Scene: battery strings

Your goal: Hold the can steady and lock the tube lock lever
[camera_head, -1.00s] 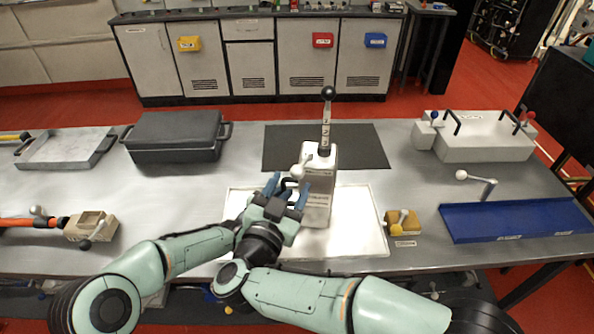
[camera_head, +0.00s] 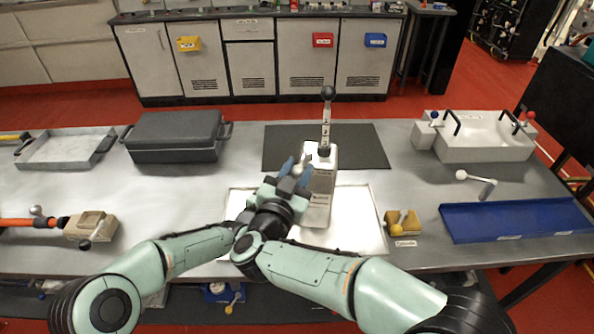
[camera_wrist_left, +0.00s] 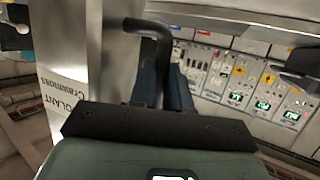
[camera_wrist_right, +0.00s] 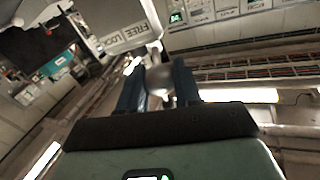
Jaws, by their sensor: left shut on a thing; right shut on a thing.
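The tall white can (camera_head: 318,200) stands upright on the bench, with a tube ending in a black ball (camera_head: 327,93) above its top. My right gripper (camera_head: 297,169) is at the can's upper left side. In the right wrist view its blue fingers are shut on the pale round knob of the lock lever (camera_wrist_right: 160,84); a plate marked FREE and LOCK (camera_wrist_right: 130,36) is just beyond. In the left wrist view my left gripper (camera_wrist_left: 165,70) is shut on the can's black bent handle (camera_wrist_left: 150,32), beside the can's lettered wall (camera_wrist_left: 62,95). In the head view the right arm hides the left gripper.
The can stands on a white mat (camera_head: 365,222), with a dark mat (camera_head: 370,148) behind. A yellow block with a lever (camera_head: 402,222) and a blue tray (camera_head: 515,220) are to the right. A grey case (camera_head: 172,135) is at the back left.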

